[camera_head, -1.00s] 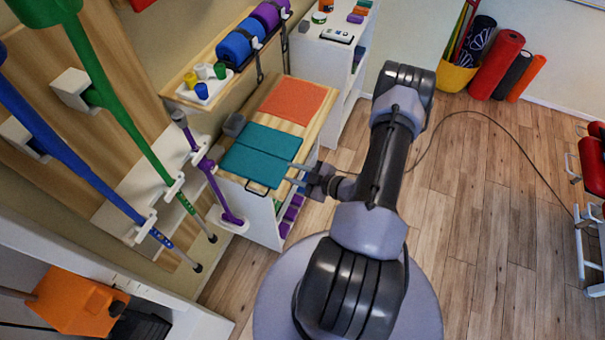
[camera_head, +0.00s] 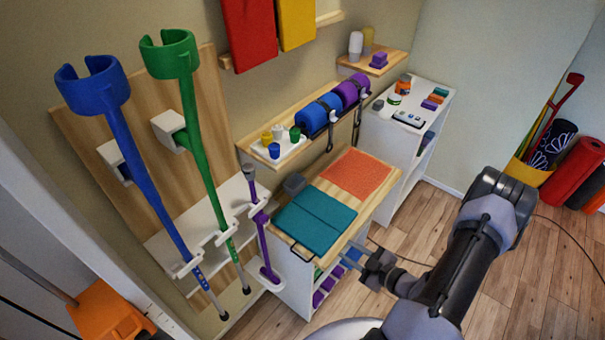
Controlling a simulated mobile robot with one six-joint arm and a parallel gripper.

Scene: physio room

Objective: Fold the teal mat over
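The teal mat (camera_head: 316,221) lies flat on the wooden top of a white cabinet, with a crease line running across its middle. A dark wire handle (camera_head: 301,254) shows at its near edge. My gripper (camera_head: 354,249) is at the right front side of the cabinet top, close to the mat's near right corner. Its two fingers look apart and point left toward the mat. I cannot tell whether a fingertip touches the mat, and nothing shows held between them.
A coral mat (camera_head: 357,173) lies behind the teal one. A grey block (camera_head: 294,184) stands at the mat's left edge. A shelf with blue and purple rolls (camera_head: 320,113) hangs above. Crutches (camera_head: 193,140) hang at left. A second white cabinet (camera_head: 391,140) stands behind.

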